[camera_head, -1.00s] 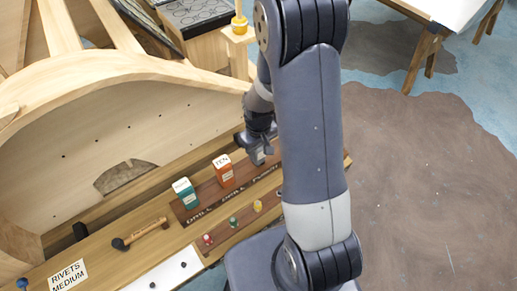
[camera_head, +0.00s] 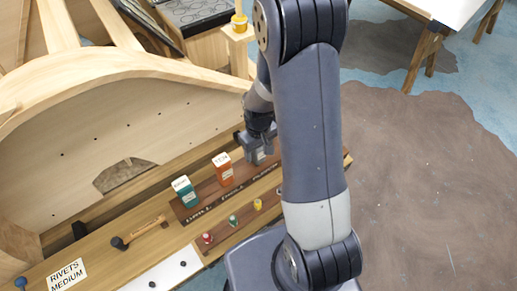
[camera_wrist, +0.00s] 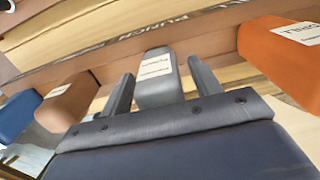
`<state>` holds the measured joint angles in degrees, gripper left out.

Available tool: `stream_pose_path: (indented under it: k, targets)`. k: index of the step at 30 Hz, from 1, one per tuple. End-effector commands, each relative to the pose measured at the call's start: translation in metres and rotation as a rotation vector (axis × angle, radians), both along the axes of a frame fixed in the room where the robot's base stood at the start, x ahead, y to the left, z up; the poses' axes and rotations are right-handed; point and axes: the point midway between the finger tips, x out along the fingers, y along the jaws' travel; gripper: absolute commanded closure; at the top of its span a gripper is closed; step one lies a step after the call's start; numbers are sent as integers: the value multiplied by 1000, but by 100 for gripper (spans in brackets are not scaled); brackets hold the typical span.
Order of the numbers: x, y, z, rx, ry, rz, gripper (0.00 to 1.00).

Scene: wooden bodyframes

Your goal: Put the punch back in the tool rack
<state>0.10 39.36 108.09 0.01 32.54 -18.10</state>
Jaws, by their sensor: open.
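A grey block with a white label (camera_wrist: 156,78) stands in the wrist view beside the word PUNCH on the dark tool rack (camera_wrist: 120,52). I take it for the punch. My gripper (camera_wrist: 160,92) is open, with one finger on each side of the grey block. I cannot tell whether either finger touches it. In the head view my gripper (camera_head: 262,147) is low over the right part of the rack (camera_head: 207,192), partly hidden by my arm. The lower part of the grey block is hidden from the wrist camera.
An orange block (camera_head: 223,169) and a teal block (camera_head: 185,191) stand on the rack to the left. Brown (camera_wrist: 68,103) and blue (camera_wrist: 17,116) blocks stand on the other side. A hammer (camera_head: 139,232) lies on the bench near the curved wooden frame (camera_head: 130,75).

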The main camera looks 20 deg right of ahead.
Motion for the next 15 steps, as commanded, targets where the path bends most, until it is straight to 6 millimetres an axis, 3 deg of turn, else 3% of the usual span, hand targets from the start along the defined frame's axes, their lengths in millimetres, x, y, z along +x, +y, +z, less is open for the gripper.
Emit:
stream_pose_path:
  k: [8, 15]
  targets:
    - [1, 0, 12, 0, -2, 0, 40]
    - [2, 0, 51, 0, -7, 0, 40]
